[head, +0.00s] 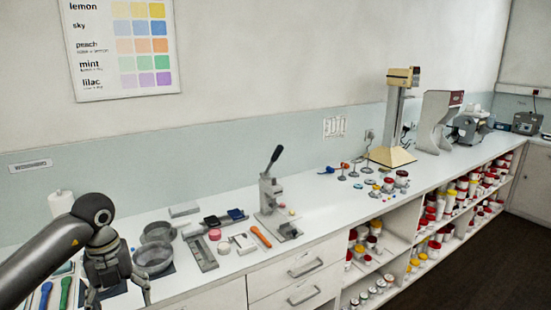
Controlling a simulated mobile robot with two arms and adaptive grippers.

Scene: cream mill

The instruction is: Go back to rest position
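My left gripper (118,293) is at the lower left in the head view, with its arm coming in from the left edge. Its fingers point down and are spread apart, with nothing seen between them. The gripper is in front of the left part of the white counter (222,277), near two grey round pans (154,258). The lower finger ends are close to the bottom edge of the picture. My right gripper is not in view.
A lever press (270,195), a digital scale (203,252) and an orange-handled tool (261,237) stand on the counter. Green (66,292) and blue (45,295) tools lie left of the gripper. Shelves of jars are below right. Dark floor (480,260) is clear at right.

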